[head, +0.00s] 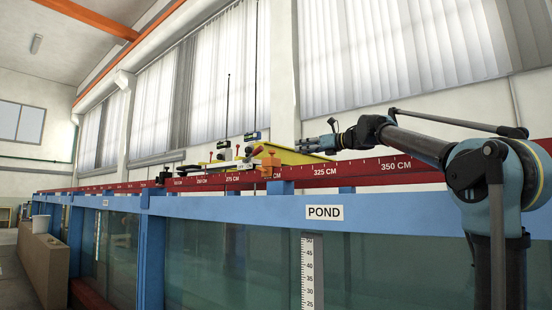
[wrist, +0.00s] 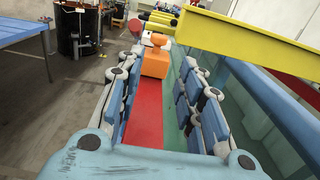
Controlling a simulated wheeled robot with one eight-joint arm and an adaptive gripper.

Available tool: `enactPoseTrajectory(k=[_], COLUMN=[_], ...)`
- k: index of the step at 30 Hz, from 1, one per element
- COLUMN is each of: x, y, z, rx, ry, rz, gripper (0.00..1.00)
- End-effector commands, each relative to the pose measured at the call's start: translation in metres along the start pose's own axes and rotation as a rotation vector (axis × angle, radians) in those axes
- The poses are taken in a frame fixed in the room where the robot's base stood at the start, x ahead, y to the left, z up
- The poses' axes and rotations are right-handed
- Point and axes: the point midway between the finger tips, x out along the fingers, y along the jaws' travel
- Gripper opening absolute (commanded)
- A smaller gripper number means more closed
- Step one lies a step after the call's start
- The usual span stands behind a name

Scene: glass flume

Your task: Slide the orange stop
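The orange stop (head: 270,167) sits on the red rail (head: 365,168) that runs along the top of the glass flume, near the centimetre marks left of 325 CM. In the wrist view the orange stop (wrist: 156,64) shows as a block with a small knob on top, straight ahead on the red rail (wrist: 142,118). My gripper (head: 320,140) is above the rail, to the right of the stop and apart from it. In the wrist view my gripper's two padded fingers (wrist: 162,75) are spread wide, with nothing held between them. The stop appears framed between them, beyond the tips.
A yellow carriage (head: 292,156) stands on the rails behind the stop; a yellow beam (wrist: 240,35) crosses the upper right of the wrist view. Small instruments (head: 238,160) stand farther along. A blue table (wrist: 22,32) and black drum (wrist: 78,30) are off to the left.

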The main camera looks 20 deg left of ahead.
Motion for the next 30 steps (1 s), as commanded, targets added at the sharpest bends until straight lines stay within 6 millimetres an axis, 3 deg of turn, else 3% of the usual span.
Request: enactPoseTrajectory(k=[30], x=[0.153], y=[-0.003], z=[0.000], rx=[0.000], ry=[0.000], rz=[-0.003], gripper=[0.34])
